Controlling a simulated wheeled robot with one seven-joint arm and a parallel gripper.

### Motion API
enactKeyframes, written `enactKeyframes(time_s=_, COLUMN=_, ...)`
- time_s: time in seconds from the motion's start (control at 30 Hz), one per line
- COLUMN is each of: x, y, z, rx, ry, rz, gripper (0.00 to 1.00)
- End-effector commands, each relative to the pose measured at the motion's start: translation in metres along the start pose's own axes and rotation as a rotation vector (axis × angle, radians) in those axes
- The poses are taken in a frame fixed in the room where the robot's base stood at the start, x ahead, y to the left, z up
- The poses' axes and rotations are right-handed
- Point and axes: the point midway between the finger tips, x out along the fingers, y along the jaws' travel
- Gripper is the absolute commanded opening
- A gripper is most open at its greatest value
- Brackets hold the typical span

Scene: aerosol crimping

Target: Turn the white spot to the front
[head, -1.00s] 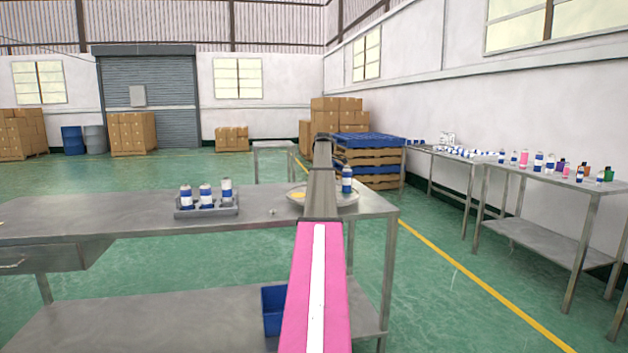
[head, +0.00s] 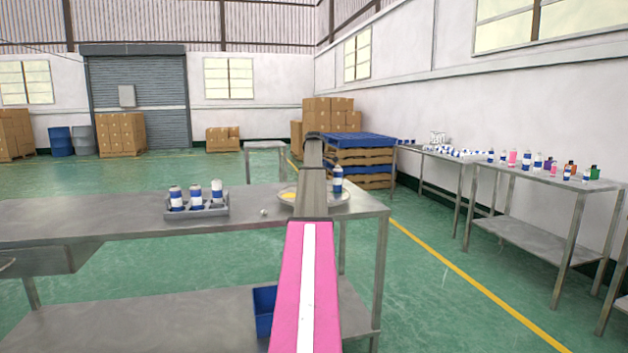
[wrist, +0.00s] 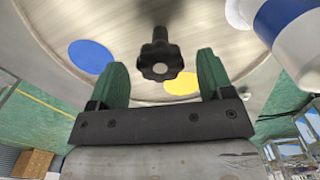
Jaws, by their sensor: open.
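The round metal turntable (head: 341,199) sits at the right end of the workbench. A black lobed knob (wrist: 160,55) stands on it. My gripper (wrist: 164,78) is open, its two green fingers apart with the knob between and just beyond their tips in the wrist view; I cannot tell whether they touch. A blue spot (wrist: 90,56) lies left of the knob. A yellow spot (wrist: 181,83) lies below right of it and also shows in the head view (head: 288,196). A white patch (wrist: 236,14) beside the bottle may be the white spot, partly cut off. My arm hides the gripper in the head view.
A white and blue bottle (head: 337,180) stands on the turntable's right side, close to my right finger in the wrist view (wrist: 290,25). A grey tray (head: 197,212) with three bottles stands to the left. A small pale object (head: 264,212) lies between. A blue bin (head: 264,310) is below.

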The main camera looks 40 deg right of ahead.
Motion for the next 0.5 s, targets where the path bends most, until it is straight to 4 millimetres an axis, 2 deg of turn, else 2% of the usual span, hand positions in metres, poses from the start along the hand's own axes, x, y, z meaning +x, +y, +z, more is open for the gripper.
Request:
enactKeyframes(time_s=0.17, x=-0.021, y=0.001, z=0.0, rx=0.0, ry=0.0, rz=0.002, gripper=0.74)
enactKeyframes(time_s=0.5, x=-0.083, y=0.002, z=0.0, rx=0.0, ry=-0.001, rz=0.002, gripper=0.74)
